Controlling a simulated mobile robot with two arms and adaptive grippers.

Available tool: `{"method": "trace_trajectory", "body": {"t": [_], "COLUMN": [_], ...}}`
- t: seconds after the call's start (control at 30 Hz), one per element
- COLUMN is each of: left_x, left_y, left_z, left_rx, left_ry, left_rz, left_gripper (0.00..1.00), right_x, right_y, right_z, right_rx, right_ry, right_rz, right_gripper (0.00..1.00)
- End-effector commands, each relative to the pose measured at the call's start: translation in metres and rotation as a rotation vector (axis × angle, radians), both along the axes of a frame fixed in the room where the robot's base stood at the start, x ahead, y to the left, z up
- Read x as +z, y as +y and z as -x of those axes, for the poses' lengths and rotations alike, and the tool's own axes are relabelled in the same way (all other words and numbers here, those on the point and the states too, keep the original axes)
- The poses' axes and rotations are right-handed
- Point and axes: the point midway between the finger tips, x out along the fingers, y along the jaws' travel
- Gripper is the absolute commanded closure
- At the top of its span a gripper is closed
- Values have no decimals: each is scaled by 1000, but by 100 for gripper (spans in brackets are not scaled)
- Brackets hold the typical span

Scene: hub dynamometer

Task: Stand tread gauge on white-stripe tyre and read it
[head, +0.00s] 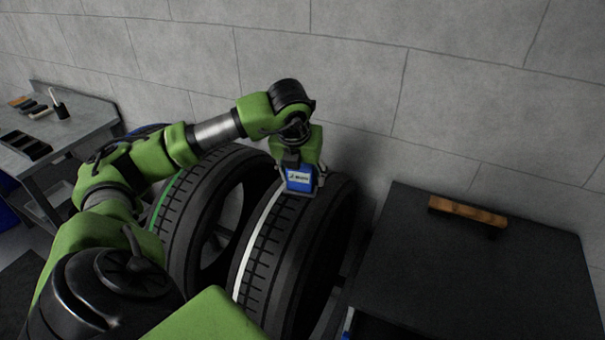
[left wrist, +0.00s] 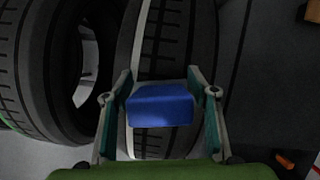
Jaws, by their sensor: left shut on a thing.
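The tread gauge (head: 300,178) is a small blue block with a white label. My left gripper (head: 299,188) is shut on it, and the fingers flank the gauge (left wrist: 160,105) in the left wrist view. The white-stripe tyre (head: 283,245) stands upright directly below, and its tread also shows in the left wrist view (left wrist: 178,45). The gauge is at the top of this tyre's tread, to the right of the stripe in the head view. I cannot tell whether its underside touches the rubber. No reading is legible. My right gripper is not in view.
A green-stripe tyre (head: 187,220) stands just left. A dark table (head: 460,275) at right bears a wooden-brown block (head: 467,211). A grey bench (head: 85,128) at far left holds brushes and small items. A block wall (head: 350,60) closes off the back.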

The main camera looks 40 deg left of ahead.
Motion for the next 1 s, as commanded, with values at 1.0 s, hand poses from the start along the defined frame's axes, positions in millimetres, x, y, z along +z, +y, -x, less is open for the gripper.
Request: {"method": "trace_trajectory", "body": {"t": [1.0], "left_x": [25], "left_y": [0], "left_z": [0], "left_rx": [0], "left_ry": [-2], "left_rz": [0], "left_gripper": [74], "right_x": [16], "right_y": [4], "right_z": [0], "right_rx": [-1], "right_ry": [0], "right_rz": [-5], "right_gripper": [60]}}
